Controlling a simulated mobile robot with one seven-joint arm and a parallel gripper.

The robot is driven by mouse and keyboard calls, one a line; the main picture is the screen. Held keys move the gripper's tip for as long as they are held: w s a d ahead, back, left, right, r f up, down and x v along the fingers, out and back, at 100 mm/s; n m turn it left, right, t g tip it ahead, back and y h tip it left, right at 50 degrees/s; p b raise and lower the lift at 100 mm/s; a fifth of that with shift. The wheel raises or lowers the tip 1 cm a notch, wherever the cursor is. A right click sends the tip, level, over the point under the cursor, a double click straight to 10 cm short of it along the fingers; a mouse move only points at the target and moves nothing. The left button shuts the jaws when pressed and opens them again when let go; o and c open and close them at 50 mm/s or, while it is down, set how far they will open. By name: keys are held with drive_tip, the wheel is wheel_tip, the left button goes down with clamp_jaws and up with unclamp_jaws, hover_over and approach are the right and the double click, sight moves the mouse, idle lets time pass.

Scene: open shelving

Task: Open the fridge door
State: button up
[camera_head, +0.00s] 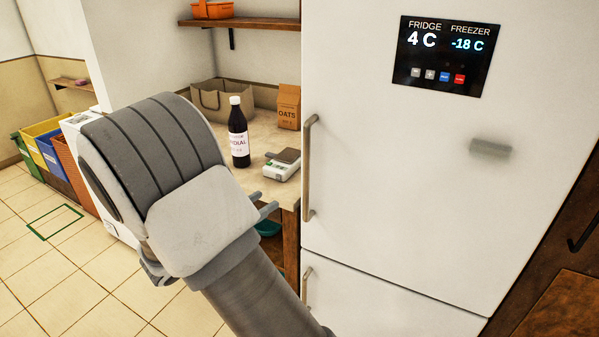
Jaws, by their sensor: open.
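The white fridge door (390,150) fills the right half of the head view and is closed. Its vertical metal handle (308,168) runs along the door's left edge. A second door (385,305) with a shorter handle (306,284) sits below it. My gripper (268,203) is mostly hidden behind my grey wrist.
A wooden counter (262,145) left of the fridge holds a dark bottle (238,135), a white scale (281,168), an oats box (288,106) and a bag (213,98). Coloured bins (47,150) stand at far left. The tiled floor (60,275) in front is clear.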

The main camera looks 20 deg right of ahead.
sight(304, 172)
drive_tip(key=shift+n+t, duration=0.3)
drive_tip(key=x, duration=1.7)
drive_tip(key=shift+w+f+b, duration=0.25)
drive_tip(key=shift+w+b, duration=0.05)
drive_tip(key=shift+b, duration=0.1)
drive_tip(key=shift+a, duration=0.1)
clamp_jaws()
